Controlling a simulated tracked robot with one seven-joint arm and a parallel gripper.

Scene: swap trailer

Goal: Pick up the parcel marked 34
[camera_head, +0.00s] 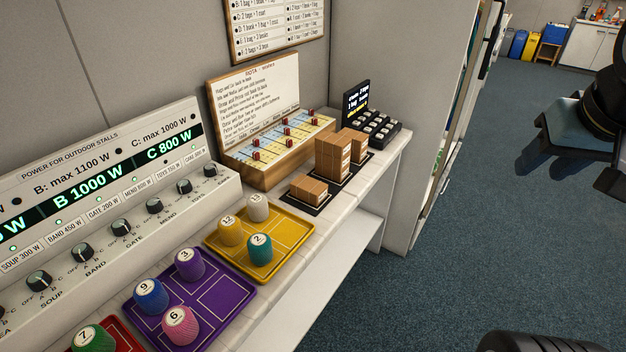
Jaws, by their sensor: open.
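Brown cardboard parcels stand on black mats at the far end of the white counter. There is a low parcel group (309,189) in front, a tall stack (332,156) behind it, and another parcel group (355,143) to the right. Any numbers on them are too small to read, so I cannot tell which parcel is marked 34. My gripper (570,165) is at the right edge, partly cut off, open and empty over the blue carpet. It is well apart from the parcels.
Yellow (283,256) and purple (238,292) trays with numbered spools stand nearer on the counter. A control panel (100,200) and a rota board (257,100) stand behind. A keypad device (375,125) is past the parcels. The carpet (440,255) to the right is open.

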